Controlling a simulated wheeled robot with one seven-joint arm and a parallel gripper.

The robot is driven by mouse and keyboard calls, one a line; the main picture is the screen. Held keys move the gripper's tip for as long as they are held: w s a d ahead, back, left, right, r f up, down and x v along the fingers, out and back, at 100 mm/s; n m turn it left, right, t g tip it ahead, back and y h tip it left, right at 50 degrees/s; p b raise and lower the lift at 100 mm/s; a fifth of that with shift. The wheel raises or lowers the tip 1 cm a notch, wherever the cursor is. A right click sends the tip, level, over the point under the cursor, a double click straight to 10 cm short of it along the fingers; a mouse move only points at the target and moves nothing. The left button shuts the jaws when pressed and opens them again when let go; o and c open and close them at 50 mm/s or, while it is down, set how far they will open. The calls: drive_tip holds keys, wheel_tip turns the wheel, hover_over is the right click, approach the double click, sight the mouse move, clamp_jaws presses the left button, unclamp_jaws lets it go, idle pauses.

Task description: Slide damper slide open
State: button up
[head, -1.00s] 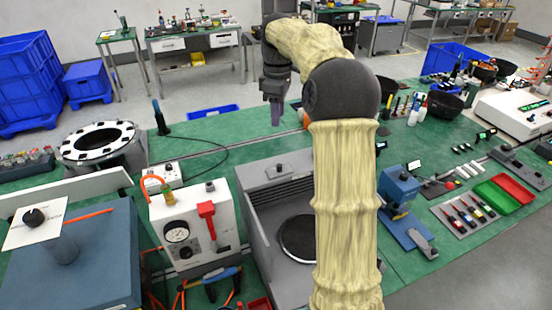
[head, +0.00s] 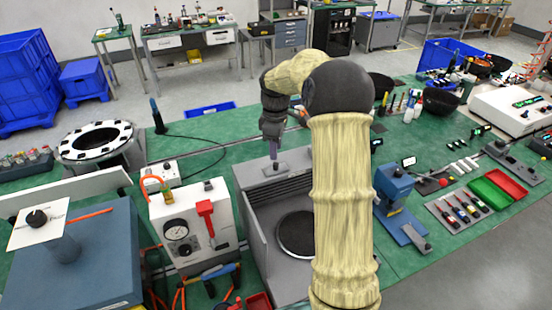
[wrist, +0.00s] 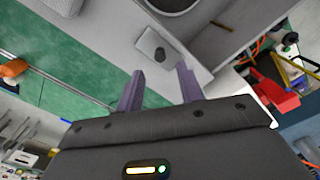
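The damper slide (wrist: 148,42) is a light grey plate with a dark knob (wrist: 160,53), on top of the grey housing (head: 247,178). My gripper (wrist: 160,85) is open, with its two purple fingers apart and nothing between them. In the wrist view the knob lies just beyond the fingertips, roughly in line with the gap. In the head view my gripper (head: 273,155) points down just above the housing's back top, and the fingers hide most of the knob. I cannot tell whether the fingers reach down around it.
A white gauge box (head: 195,228) with a red lever (head: 205,214) stands left of the housing. A blue press (head: 398,195) stands to its right. A round dark plate (head: 296,232) lies in the housing's front. The green table behind is mostly clear.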

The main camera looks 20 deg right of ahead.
sight(276, 164)
wheel_tip(276, 164, down, 6)
drive_tip(key=shift+r+p, duration=0.1)
drive_tip(key=shift+p, duration=0.55)
clamp_jaws()
